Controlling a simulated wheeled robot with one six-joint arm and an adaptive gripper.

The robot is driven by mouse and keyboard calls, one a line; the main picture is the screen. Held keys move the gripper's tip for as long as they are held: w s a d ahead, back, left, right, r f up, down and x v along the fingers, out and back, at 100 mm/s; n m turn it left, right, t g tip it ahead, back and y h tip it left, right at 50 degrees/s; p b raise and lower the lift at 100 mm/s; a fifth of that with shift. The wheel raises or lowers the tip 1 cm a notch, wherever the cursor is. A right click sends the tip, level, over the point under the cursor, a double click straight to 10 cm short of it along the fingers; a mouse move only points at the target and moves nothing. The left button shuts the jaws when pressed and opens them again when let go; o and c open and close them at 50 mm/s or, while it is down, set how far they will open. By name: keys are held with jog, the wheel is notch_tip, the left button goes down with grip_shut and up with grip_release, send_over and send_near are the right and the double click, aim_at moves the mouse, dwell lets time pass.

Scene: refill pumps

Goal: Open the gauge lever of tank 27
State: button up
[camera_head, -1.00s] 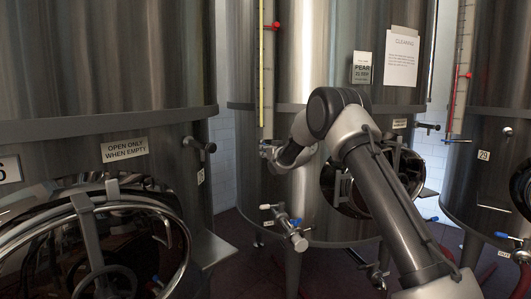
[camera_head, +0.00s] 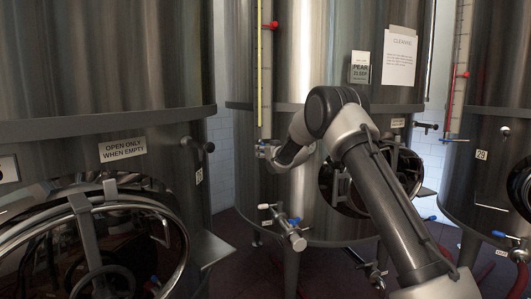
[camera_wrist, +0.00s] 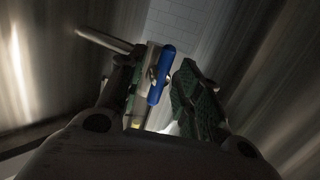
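The middle tank (camera_head: 310,60) has a yellow gauge tube (camera_head: 260,65) on its left side; I cannot read a number 27 on it. My gripper (camera_head: 262,148) is at the lower end of this tube in the head view, where the lever is too small to make out. In the wrist view, a blue lever (camera_wrist: 161,75) stands tilted between the two green-padded fingers of my gripper (camera_wrist: 158,92). The fingers are apart, with a gap between the lever and the right finger. The lever is close to the left finger; I cannot tell whether they touch.
A lower valve (camera_head: 288,228) with a blue handle sticks out below my gripper. A round hatch (camera_head: 340,190) is behind my arm. A tank with an "open only when empty" sign (camera_head: 123,149) is at the left, and another tank (camera_head: 490,120) is at the right.

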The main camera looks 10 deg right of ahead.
jog(key=v, duration=1.2)
jog(key=shift+f, duration=0.15)
